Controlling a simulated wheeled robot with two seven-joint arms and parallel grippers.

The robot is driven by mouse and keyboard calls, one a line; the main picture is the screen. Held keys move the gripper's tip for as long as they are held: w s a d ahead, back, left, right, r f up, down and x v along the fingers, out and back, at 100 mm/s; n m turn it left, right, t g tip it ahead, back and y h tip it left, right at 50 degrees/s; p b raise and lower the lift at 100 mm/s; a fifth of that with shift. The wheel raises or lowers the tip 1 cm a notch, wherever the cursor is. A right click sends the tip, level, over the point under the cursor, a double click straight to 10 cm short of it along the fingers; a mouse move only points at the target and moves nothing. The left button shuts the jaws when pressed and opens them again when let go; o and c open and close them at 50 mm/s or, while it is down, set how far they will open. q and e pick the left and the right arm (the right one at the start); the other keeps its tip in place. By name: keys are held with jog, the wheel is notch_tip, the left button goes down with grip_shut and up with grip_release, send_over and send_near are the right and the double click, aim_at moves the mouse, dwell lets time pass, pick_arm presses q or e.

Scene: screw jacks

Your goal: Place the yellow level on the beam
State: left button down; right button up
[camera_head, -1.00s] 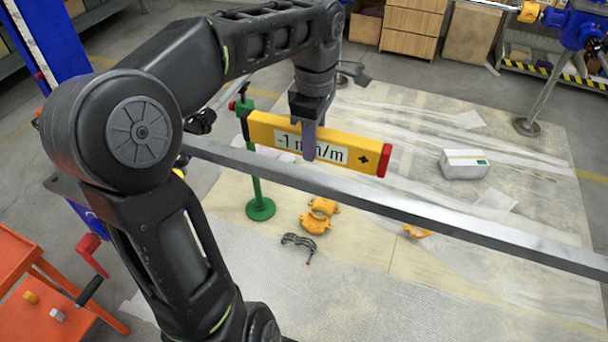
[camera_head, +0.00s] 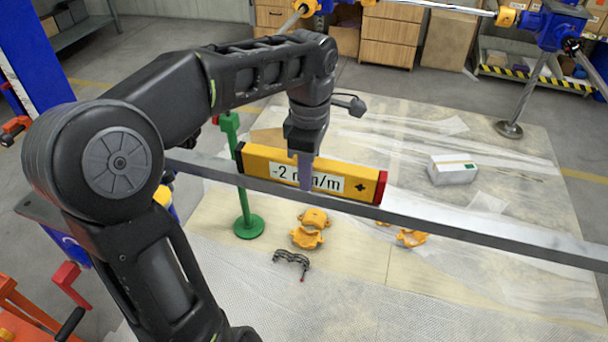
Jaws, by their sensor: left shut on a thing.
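The yellow level (camera_head: 262,164) has red and dark end caps and a display reading "-2 mm/m". My left gripper (camera_head: 305,175) is shut on the middle of the level, one finger showing in front of the display. The grey beam (camera_head: 450,227) runs from the left down to the right edge. The level lies along the beam, its lower edge at the beam's top; I cannot tell whether they touch. My right gripper is not in view.
A green stand (camera_head: 249,226) rises near the level's left end. Orange clamps (camera_head: 308,238) and a dark part (camera_head: 292,259) lie on the floor below the beam. A white box (camera_head: 452,169) stands beyond it. A blue jack (camera_head: 553,25) is at the upper right.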

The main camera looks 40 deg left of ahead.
pick_arm(q)
jog(key=shift+d+r, duration=0.1)
jog(key=shift+d, duration=0.15)
jog(key=c, duration=1.1)
grip_release()
notch_tip(320, 180, up, 2)
jog(key=shift+a+r, duration=0.1)
notch_tip(320, 180, up, 4)
jog(key=p, duration=0.3)
jog(key=shift+r+p, duration=0.15)
jog(key=shift+p, duration=0.25)
jog(key=shift+r+p, duration=0.5)
